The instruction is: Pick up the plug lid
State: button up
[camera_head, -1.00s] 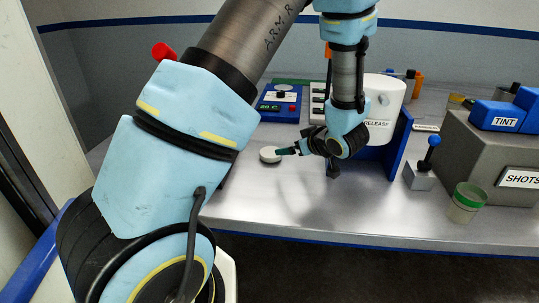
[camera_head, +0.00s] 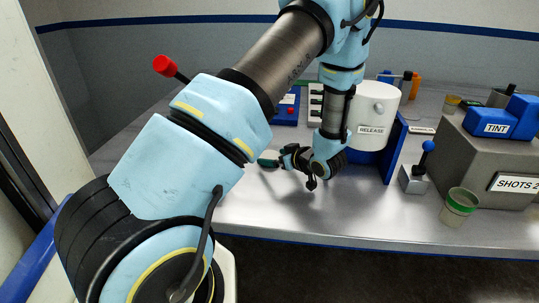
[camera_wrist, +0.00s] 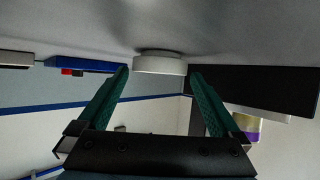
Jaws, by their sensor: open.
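A white round disc, which looks like the plug lid (camera_wrist: 159,64), lies against the grey counter at the top of the wrist view, where the picture is upside down. My gripper (camera_wrist: 160,76) is open, with one green finger on each side of the lid in the picture. I see no finger touching the lid, and cannot tell how far the tips reach past it. In the head view my gripper (camera_head: 266,161) is low over the counter, with only a bit of green finger showing. There the lid is hidden behind my arm.
A white pot labelled RELEASE (camera_head: 375,108) and a blue upright panel (camera_head: 396,150) stand right of my gripper. A blue-knobbed lever (camera_head: 415,176), a green-rimmed cup (camera_head: 459,207) and a grey SHOTS box (camera_head: 470,160) are farther right. The counter front (camera_head: 310,215) is clear.

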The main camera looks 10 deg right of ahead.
jog(key=shift+x, duration=0.8)
jog(key=shift+c, duration=0.2)
jog(key=c, duration=1)
